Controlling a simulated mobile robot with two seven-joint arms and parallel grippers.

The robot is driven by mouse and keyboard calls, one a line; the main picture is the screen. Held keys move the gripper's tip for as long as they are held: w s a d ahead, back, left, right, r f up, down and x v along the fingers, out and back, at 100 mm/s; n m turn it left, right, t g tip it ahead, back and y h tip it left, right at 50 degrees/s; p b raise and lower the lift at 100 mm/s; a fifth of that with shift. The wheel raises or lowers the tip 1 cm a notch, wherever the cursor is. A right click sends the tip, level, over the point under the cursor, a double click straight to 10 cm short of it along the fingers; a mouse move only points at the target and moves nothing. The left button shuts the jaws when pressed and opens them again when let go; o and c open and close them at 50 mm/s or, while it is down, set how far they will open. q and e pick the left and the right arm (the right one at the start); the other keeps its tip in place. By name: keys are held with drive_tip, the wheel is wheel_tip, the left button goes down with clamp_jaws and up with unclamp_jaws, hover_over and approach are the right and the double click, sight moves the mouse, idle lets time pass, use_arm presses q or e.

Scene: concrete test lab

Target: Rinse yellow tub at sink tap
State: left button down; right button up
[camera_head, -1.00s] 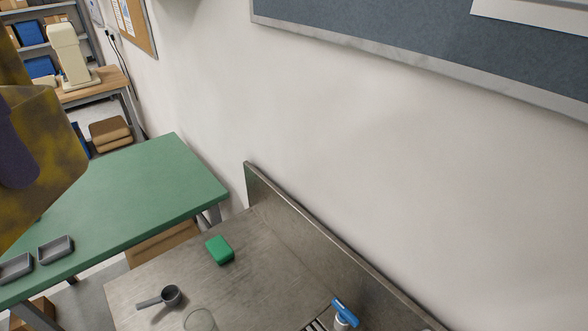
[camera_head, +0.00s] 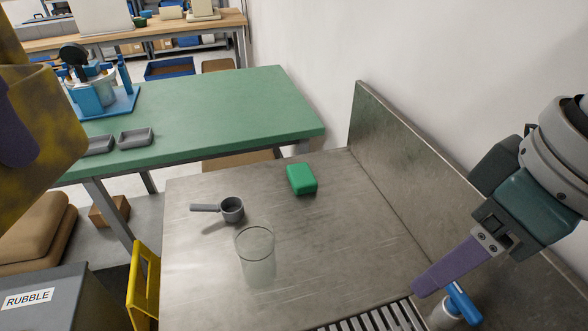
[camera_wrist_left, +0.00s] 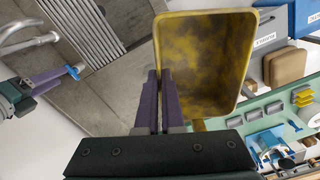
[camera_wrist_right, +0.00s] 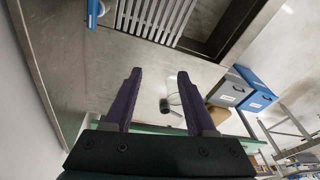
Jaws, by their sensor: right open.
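The yellow tub (camera_wrist_left: 205,60) has dark brown stains over its inside. It also shows close up at the left edge of the head view (camera_head: 45,150). My left gripper (camera_wrist_left: 160,74) is shut on the tub's rim and holds it in the air. The sink tap's blue handle (camera_head: 463,303) stands at the lower right of the head view. In the left wrist view the chrome spout (camera_wrist_left: 20,38) shows at the upper left. My right gripper (camera_wrist_right: 158,74) is open and empty, with a purple finger (camera_head: 448,266) just above and beside the blue handle. Whether it touches is unclear.
A slatted drain grille (camera_head: 372,320) lies at the counter's front. A green block (camera_head: 301,179), a grey scoop (camera_head: 232,209) and a clear glass (camera_head: 254,262) stand on the steel counter (camera_head: 330,235). A steel splashback (camera_head: 400,150) and a green table (camera_head: 220,105) border it.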

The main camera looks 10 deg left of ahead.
drive_tip(key=w+d+f+h+b, duration=0.1)
drive_tip(key=w+d+f+b, duration=0.4)
drive_tip(key=f+b, duration=0.3)
drive_tip(key=m+g+h+b, duration=0.1)
drive_tip(key=m+b, duration=0.2)
drive_tip(key=b, duration=0.7)
approach(462, 294)
use_arm(q)
wheel_tip(462, 294, down, 22)
drive_tip(key=b, duration=0.1)
drive_tip(key=shift+r, duration=0.15)
use_arm(e)
wheel_tip(462, 294, down, 9)
drive_tip(key=shift+w+r, duration=0.15)
drive_tip(key=shift+c, duration=0.3)
clamp_jaws()
